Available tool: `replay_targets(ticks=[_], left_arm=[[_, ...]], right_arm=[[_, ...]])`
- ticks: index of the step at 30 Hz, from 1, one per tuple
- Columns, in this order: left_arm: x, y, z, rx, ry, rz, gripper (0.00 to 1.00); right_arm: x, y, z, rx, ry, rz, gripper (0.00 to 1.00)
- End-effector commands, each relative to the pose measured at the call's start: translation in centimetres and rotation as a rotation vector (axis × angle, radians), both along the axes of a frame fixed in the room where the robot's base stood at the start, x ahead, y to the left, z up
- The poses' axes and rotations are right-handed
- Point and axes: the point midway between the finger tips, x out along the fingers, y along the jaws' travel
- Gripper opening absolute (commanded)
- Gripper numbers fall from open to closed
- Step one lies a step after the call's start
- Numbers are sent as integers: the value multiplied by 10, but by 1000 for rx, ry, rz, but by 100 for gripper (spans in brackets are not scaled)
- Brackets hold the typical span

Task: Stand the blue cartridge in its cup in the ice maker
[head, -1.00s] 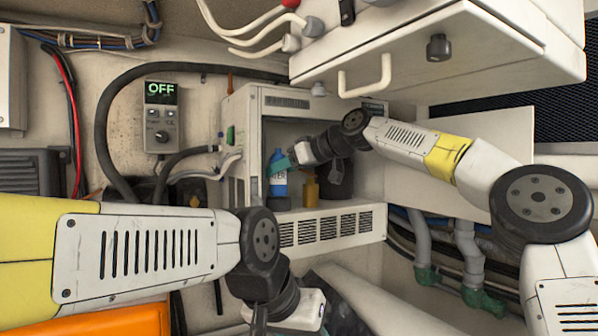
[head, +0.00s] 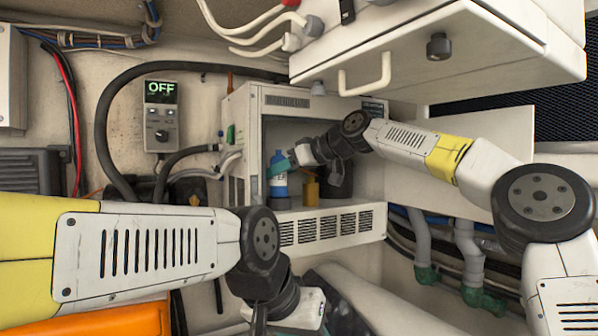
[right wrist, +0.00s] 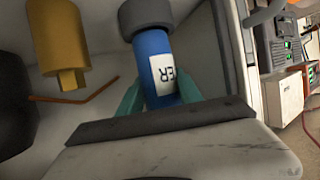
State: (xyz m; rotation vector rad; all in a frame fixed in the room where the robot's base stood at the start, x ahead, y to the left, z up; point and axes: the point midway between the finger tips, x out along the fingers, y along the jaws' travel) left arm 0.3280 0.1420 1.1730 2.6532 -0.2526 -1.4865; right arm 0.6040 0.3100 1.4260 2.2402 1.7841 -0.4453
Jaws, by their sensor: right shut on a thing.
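The blue cartridge (head: 279,185), with a white label, is upright or nearly so inside the open ice maker (head: 255,103). It also shows in the right wrist view (right wrist: 154,62). My right gripper (head: 277,170) is shut on it, with a teal finger on each side in the right wrist view (right wrist: 153,93). A dark grey round piece (right wrist: 146,16) surrounds the cartridge's far end in that view; I cannot tell whether it is the cup or part of the cartridge. My left gripper (head: 290,325) is at the bottom edge, its fingertips cut off.
A yellow-brown fitting (head: 311,192) stands close to the right of the cartridge, with a dark rounded part beyond it. The ice maker's walls and vented front sill (head: 325,228) frame the space. A white drawer unit (head: 440,55) overhangs above.

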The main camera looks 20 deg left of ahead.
Motion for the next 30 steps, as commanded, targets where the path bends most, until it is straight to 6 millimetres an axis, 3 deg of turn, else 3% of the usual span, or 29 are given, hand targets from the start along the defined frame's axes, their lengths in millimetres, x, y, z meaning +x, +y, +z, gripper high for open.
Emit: replay_targets(ticks=[30], left_arm=[[0, 0, 0, 0, 0, 0, 36]], right_arm=[[0, 0, -15, 1, -1, -1, 1]])
